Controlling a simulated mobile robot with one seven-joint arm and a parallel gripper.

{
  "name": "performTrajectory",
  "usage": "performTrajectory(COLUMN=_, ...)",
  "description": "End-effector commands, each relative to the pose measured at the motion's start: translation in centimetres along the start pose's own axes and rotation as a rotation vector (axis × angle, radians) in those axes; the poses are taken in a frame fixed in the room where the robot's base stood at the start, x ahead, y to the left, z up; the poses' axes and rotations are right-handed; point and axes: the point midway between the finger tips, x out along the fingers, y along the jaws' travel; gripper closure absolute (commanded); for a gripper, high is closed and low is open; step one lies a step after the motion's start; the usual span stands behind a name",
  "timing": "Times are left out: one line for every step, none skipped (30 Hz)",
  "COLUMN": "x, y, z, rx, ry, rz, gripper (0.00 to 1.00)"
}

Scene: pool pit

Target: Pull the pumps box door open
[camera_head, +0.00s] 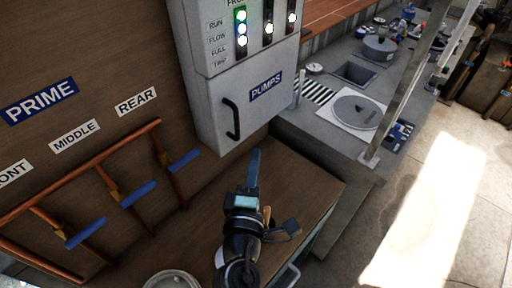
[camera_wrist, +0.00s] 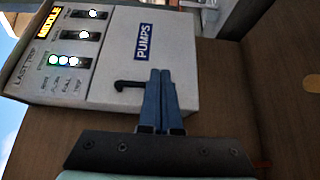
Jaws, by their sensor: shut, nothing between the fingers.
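The pumps box (camera_head: 208,40) is a pale grey metal cabinet on the brown wooden wall. Its door (camera_head: 272,114) carries a blue PUMPS label and looks shut. The door handle (camera_head: 232,120) is a black bar near the door's left edge. My gripper (camera_head: 255,152) has blue fingers pressed together and is empty, just below the door in the head view. In the wrist view the door (camera_wrist: 113,60) lies ahead, and the closed fingertips (camera_wrist: 160,71) overlap one end of the handle (camera_wrist: 128,84). I cannot tell whether they touch it.
A wooden-topped cabinet (camera_head: 305,178) stands below the box. Copper pipes with blue levers (camera_head: 138,194) run along the wall at left. A grey counter (camera_head: 318,115) with a hatch and a pale post (camera_head: 408,85) are at right. Floor (camera_head: 440,215) at right is clear.

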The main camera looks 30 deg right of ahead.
Motion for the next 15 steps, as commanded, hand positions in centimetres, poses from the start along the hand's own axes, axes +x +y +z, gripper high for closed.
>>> performTrajectory(x=0.7, y=0.2, z=0.1, rx=0.0, ry=-0.002, rz=0.0, gripper=1.0)
performTrajectory(x=1.0, y=0.2, z=0.1, rx=0.0, ry=-0.002, rz=0.001, gripper=1.0)
performTrajectory(x=1.4, y=0.1, z=0.1, rx=0.0, ry=-0.001, rz=0.001, gripper=1.0)
performTrajectory(x=1.6, y=0.1, z=0.1, rx=0.0, ry=-0.001, rz=0.001, gripper=1.0)
performTrajectory(x=1.8, y=0.1, z=0.0, rx=0.0, ry=-0.001, rz=0.001, gripper=1.0)
performTrajectory(x=2.0, y=0.1, z=0.0, rx=0.0, ry=-0.001, rz=0.0, gripper=1.0)
performTrajectory(x=2.1, y=0.0, z=0.0, rx=0.0, ry=-0.001, rz=0.0, gripper=1.0)
performTrajectory(x=2.2, y=0.0, z=0.0, rx=0.0, ry=-0.001, rz=0.0, gripper=1.0)
performTrajectory(x=2.2, y=0.0, z=0.0, rx=0.0, ry=-0.001, rz=0.0, gripper=1.0)
performTrajectory(x=2.3, y=0.0, z=0.0, rx=0.0, ry=-0.001, rz=0.0, gripper=1.0)
performTrajectory(x=2.3, y=0.0, z=0.0, rx=0.0, ry=-0.001, rz=0.0, gripper=1.0)
performTrajectory(x=2.3, y=-0.1, z=0.0, rx=0.0, ry=-0.001, rz=0.0, gripper=1.0)
performTrajectory(x=2.3, y=-0.1, z=0.0, rx=0.0, ry=-0.001, rz=0.0, gripper=1.0)
performTrajectory(x=2.2, y=-0.1, z=0.0, rx=0.0, ry=0.0, rz=0.0, gripper=1.0)
performTrajectory(x=2.2, y=-0.1, z=0.0, rx=0.0, ry=-0.001, rz=0.0, gripper=1.0)
